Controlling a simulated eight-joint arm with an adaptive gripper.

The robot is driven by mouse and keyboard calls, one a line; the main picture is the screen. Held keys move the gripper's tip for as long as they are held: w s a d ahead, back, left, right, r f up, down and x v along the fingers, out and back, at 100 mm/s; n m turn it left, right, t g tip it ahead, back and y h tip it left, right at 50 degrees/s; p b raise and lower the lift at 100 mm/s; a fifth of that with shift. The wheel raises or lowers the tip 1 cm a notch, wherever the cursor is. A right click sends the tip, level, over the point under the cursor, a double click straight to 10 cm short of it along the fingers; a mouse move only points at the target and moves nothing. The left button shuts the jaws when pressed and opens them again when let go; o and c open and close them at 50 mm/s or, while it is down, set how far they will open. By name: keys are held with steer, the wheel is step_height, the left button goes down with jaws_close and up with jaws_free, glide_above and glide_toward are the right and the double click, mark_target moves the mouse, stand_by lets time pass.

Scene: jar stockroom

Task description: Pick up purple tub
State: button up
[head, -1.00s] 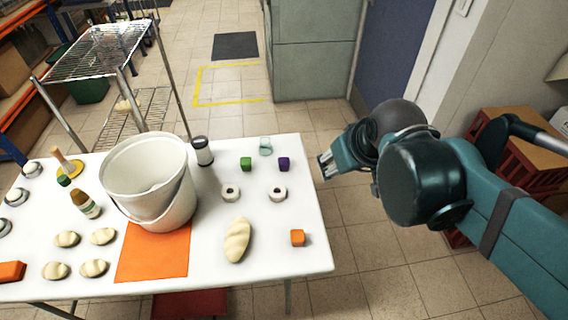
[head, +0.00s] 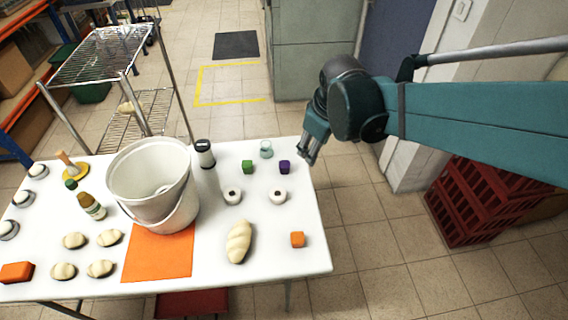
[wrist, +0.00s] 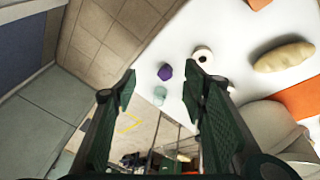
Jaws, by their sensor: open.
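The purple tub (head: 284,167) is a small dark purple piece near the right far corner of the white table (head: 270,275). In the wrist view the purple tub (wrist: 165,72) lies between my two fingers, farther off than their tips. My gripper (head: 308,152) is just right of the table's edge in the head view, close to the tub and apart from it. Its fingers (wrist: 160,85) are spread wide with nothing between them. The green tub (head: 247,167) stands to the left of the purple one.
A pale glass jar (head: 266,149) stands close behind the purple tub. A white bucket (head: 150,185) stands on an orange mat (head: 160,258) to the left. Red crates (head: 480,205) stand on the floor at right.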

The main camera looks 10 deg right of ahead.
steer(key=w+a+f+n+g+p, duration=0.25)
steer(key=w+f+n, duration=0.2)
steer(key=w, duration=0.25)
steer(key=n+g+p, duration=0.1)
steer(key=n+p, duration=0.1)
steer(key=n, duration=0.2)
glide_above(284, 164)
steer(key=f, duration=0.8)
steer(key=shift+s+d+f, duration=0.2)
steer(key=shift+s+d, duration=0.15)
steer(key=shift+d, duration=0.05)
steer(key=shift+w+a+f, duration=0.2)
steer(key=shift+a+f, duration=0.05)
steer(key=shift+f, duration=0.45)
steer(key=shift+f, duration=0.1)
steer(key=shift+f, duration=1.2)
steer(key=shift+w+f+b, duration=0.15)
steer(key=shift+f+b, duration=0.25)
steer(key=shift+f, duration=0.9)
steer(key=shift+w+f+b, duration=0.1)
steer(key=shift+f+b, duration=0.25)
steer(key=shift+f, duration=0.95)
